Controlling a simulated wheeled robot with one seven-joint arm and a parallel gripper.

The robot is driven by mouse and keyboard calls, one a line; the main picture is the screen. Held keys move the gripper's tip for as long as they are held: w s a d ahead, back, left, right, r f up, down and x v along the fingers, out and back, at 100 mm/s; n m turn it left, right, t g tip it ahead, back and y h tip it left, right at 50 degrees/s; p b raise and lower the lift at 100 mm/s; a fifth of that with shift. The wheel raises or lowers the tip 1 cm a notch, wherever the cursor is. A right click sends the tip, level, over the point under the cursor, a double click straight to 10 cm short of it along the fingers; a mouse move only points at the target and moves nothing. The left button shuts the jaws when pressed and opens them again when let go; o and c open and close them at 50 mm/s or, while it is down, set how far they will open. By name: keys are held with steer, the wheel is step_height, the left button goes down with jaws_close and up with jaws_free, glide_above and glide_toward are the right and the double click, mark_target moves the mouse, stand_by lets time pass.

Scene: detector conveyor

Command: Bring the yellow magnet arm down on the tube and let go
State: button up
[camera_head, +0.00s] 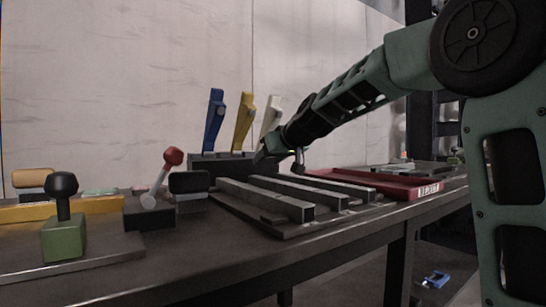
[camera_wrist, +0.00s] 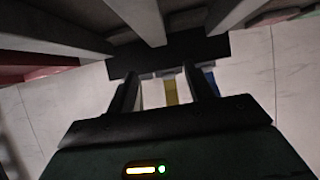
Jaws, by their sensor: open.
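The yellow magnet arm (camera_head: 243,122) stands upright, tilted slightly right, in a dark block (camera_head: 222,166) at the back of the bench. It is between a blue arm (camera_head: 214,118) and a white arm (camera_head: 271,115). Several grey square tubes (camera_head: 262,198) lie side by side on a dark plate in front of the block. My gripper (camera_head: 268,152) is open beside the block, low near the white arm's base. In the wrist view, the yellow arm (camera_wrist: 171,92) shows between my open fingers (camera_wrist: 160,80); I cannot tell its depth relative to them. Their contact is unclear.
A red tray (camera_head: 385,184) marked REJECT lies right of the tubes. At the left stand a black-knobbed lever on a green block (camera_head: 64,240) and a red-knobbed lever (camera_head: 172,157). A pale wall rises behind the bench. The bench's front edge is mostly clear.

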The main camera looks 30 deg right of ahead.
steer(key=p+v, duration=0.2)
steer(key=v, duration=1.5)
steer(key=shift+s+p, duration=0.15)
steer(key=shift+p, duration=0.2)
steer(key=shift+r, duration=0.1)
steer(key=shift+r, duration=0.1)
